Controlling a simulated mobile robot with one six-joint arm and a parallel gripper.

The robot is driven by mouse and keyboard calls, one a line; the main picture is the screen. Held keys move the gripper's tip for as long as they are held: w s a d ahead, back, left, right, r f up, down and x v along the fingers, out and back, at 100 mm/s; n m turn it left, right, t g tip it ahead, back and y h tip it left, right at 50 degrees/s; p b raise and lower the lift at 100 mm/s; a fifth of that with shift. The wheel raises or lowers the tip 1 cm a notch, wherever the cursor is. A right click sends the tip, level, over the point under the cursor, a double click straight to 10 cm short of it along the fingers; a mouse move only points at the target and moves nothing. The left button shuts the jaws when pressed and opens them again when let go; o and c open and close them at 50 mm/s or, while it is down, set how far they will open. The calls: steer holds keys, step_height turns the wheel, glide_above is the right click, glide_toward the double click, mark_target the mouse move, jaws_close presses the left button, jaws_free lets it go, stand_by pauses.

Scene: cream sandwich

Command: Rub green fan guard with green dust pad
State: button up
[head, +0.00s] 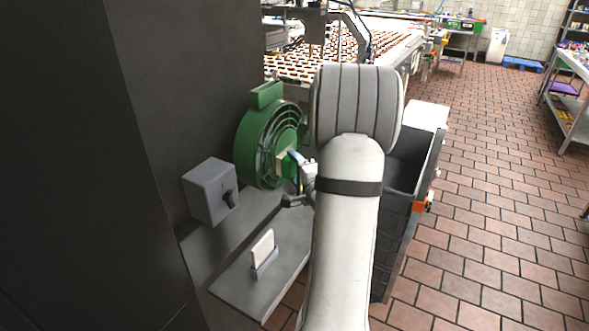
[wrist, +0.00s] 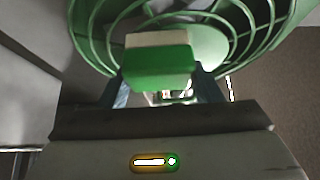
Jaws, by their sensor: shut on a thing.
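The green fan guard (head: 262,143) is the ringed front of a round green fan mounted on the dark wall, left of my arm in the head view. Its rings (wrist: 235,25) fill the top of the wrist view. My gripper (head: 293,177) is at the guard's front, shut on the green dust pad (wrist: 157,68). The pad has a green part and a pale cream part, and sits between the fingers. The pad is close against the guard's rings, but I cannot tell if it touches. My arm hides part of the scene to the right of the fan.
A grey switch box (head: 210,191) with a dark knob is on the wall left of the fan. A white pad in a holder (head: 263,250) stands on the metal shelf below. A dark bin (head: 403,175) is right of my arm. Tiled floor (head: 480,230) is open further right.

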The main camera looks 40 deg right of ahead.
steer(key=shift+w+d+p, duration=0.15)
steer(key=shift+w+d, duration=0.4)
steer(key=shift+d, duration=0.7)
steer(key=shift+w+d+p, duration=0.2)
steer(key=shift+w+d, duration=0.3)
steer(key=shift+d, duration=0.8)
steer(key=shift+w+d+p, duration=0.15)
steer(key=shift+w+d, duration=0.4)
steer(key=shift+d, duration=0.7)
steer(key=shift+s+a+b, duration=0.25)
steer(key=shift+s+a, duration=0.35)
steer(key=shift+a, duration=0.8)
steer(key=shift+s+a+b, duration=0.25)
steer(key=shift+s+a, duration=0.35)
steer(key=shift+a, duration=0.75)
steer(key=shift+s+a+b, duration=0.25)
steer(key=shift+s+a, duration=0.35)
steer(key=shift+a, duration=0.8)
steer(key=shift+s+d, duration=0.4)
steer(key=shift+s, duration=0.5)
steer(key=shift+s+d, duration=0.35)
steer(key=shift+s, duration=0.6)
steer(key=shift+s+d, duration=0.4)
steer(key=shift+s, duration=0.5)
steer(key=shift+s+d+p, duration=0.2)
steer(key=shift+s+d, duration=0.1)
steer(key=shift+s, duration=0.4)
steer(key=shift+s+d+p, duration=0.15)
steer(key=shift+s+d, duration=0.15)
steer(key=shift+s, duration=0.4)
